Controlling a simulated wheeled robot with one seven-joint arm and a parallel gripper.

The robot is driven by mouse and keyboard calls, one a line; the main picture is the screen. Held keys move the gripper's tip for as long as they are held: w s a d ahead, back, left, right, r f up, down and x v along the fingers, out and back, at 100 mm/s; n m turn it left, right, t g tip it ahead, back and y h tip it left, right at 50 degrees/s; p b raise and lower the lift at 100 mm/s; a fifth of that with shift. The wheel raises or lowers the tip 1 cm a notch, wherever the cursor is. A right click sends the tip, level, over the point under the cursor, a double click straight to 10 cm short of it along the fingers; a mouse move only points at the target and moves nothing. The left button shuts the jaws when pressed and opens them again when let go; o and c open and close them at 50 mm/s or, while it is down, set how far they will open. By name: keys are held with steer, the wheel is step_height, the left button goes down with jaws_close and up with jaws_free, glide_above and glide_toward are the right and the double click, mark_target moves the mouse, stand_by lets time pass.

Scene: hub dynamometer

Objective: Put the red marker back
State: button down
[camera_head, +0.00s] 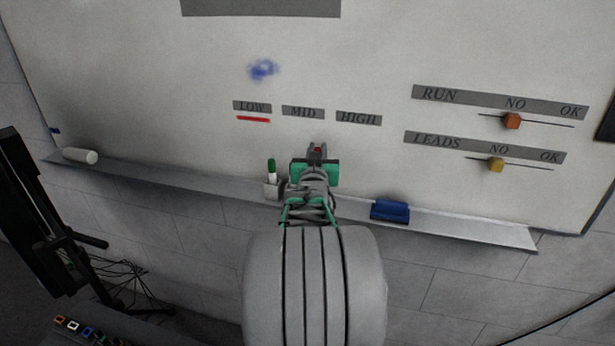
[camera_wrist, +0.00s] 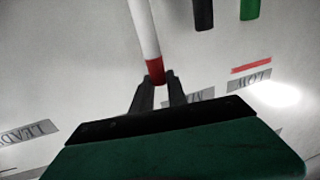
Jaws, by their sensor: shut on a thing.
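The red marker has a white barrel and a red end. In the wrist view the red marker (camera_wrist: 150,40) is pinched at its red end between the two fingers of my gripper (camera_wrist: 157,88), its barrel pointing away. In the head view my gripper (camera_head: 317,152) is in front of the whiteboard, below the MID and HIGH labels, with a bit of red between its fingers. A small holder (camera_head: 271,190) on the tray, just left of my gripper, has a green-capped marker (camera_head: 271,168) upright in it. My wrist hides part of the area beside the holder.
A narrow tray (camera_head: 470,226) runs under the whiteboard (camera_head: 160,60). A blue eraser (camera_head: 390,210) lies right of my arm, a white cylinder (camera_head: 80,156) far left. A red line (camera_head: 253,119) is under LOW. Black (camera_wrist: 203,12) and green (camera_wrist: 250,8) pieces show in the wrist view.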

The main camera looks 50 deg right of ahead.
steer(key=f, duration=0.3)
steer(key=f+p, duration=0.1)
steer(key=f, duration=0.1)
steer(key=shift+w+a+f, duration=0.15)
steer(key=shift+w+a, duration=0.05)
steer(key=shift+w, duration=0.05)
steer(key=shift+f+b, duration=0.15)
steer(key=shift+b, duration=0.15)
steer(key=c, duration=1.3)
jaws_free()
